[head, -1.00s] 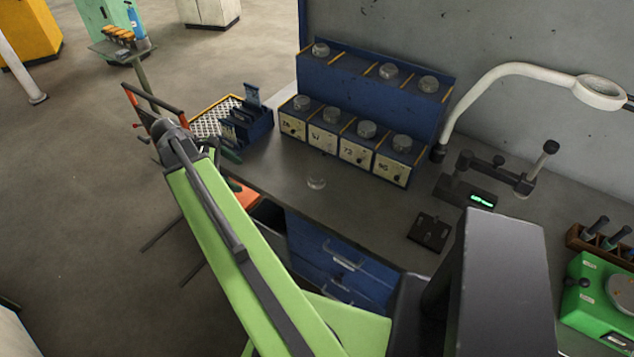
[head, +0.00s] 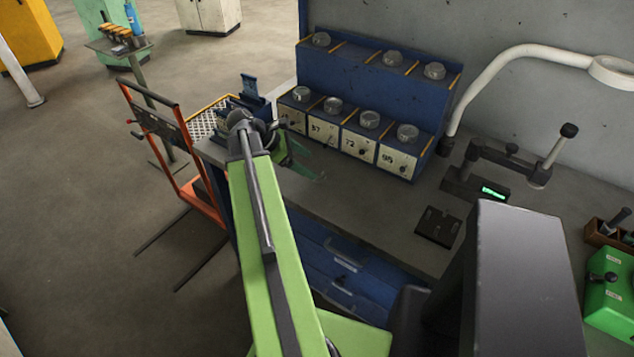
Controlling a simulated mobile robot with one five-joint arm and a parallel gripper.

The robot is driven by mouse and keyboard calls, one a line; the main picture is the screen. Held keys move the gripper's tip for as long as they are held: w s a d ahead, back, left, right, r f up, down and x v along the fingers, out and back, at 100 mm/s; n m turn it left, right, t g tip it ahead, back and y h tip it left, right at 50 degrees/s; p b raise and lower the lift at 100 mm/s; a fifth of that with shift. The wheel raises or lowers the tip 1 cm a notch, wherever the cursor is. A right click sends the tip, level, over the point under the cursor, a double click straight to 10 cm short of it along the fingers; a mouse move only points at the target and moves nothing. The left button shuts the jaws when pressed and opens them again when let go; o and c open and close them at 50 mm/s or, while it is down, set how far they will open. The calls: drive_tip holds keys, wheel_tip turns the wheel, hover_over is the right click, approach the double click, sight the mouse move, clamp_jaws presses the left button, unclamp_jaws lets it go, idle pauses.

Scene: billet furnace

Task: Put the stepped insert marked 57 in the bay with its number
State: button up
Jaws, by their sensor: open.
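My gripper (head: 310,165) is over the bench beside the lower row of bays, seen from behind my arm, with its dark green fingers spread apart. The small round metal insert that stood alone on the bench is now hidden, or nearly so, around the fingers; I cannot read its number or tell whether they touch it. The blue stepped rack (head: 375,70) stands at the wall. Its front plate marked 57 (head: 323,132) is second from left. A round metal piece (head: 333,105) sits above that plate. In the upper row, the second space from left (head: 350,50) looks empty.
Other round pieces sit in the rack, including one above plate 72 (head: 369,119) and one above plate 95 (head: 407,133). A black plate (head: 436,227), a gauge stand (head: 490,190) and a lamp (head: 530,55) are right. An orange trolley (head: 165,135) stands left.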

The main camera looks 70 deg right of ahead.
sight(317, 169)
drive_tip(key=b+x, duration=0.2)
drive_tip(key=x, duration=0.1)
drive_tip(key=b+x, duration=0.2)
drive_tip(key=shift+w+f, duration=0.15)
drive_tip(key=shift+f, duration=0.3)
drive_tip(key=shift+d, duration=0.15)
drive_tip(key=shift+r, duration=0.15)
clamp_jaws()
